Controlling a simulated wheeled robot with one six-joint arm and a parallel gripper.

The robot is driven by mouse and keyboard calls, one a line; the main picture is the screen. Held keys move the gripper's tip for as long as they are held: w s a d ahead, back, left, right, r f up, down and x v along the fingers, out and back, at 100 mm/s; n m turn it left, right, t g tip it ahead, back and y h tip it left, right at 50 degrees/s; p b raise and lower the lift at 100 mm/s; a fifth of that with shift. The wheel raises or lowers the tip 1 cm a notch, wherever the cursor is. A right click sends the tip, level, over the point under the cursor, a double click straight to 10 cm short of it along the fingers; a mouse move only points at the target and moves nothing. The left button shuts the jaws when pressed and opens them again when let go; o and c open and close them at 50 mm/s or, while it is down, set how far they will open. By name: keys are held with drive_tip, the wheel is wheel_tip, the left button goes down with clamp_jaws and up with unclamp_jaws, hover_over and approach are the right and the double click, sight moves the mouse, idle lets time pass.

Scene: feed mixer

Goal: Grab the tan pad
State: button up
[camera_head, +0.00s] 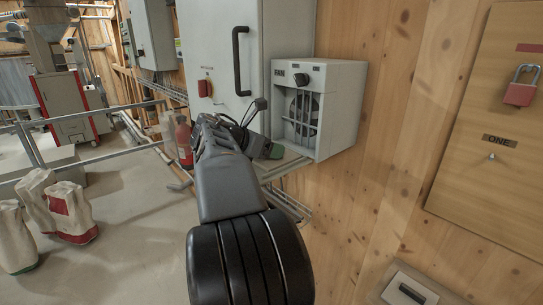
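I cannot make out a tan pad in the head view. My gripper (254,120) is at the end of my dark grey arm, in front of the grey cabinet and left of the heater. Its fingers are small and dark against the background, so I cannot tell whether it is open or shut. A small green thing (276,151) lies on the shelf just beyond the gripper, partly hidden by my arm.
A heater (340,110) stands on a wire shelf (287,200) beside the grey cabinet (275,42). A red padlock (519,94) hangs on the wall panel (490,185). A red bottle (184,143) and white sacks (68,212) are left. Railings cross the left side.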

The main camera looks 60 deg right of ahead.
drive_tip(key=shift+c, duration=0.7)
drive_tip(key=shift+r, duration=0.1)
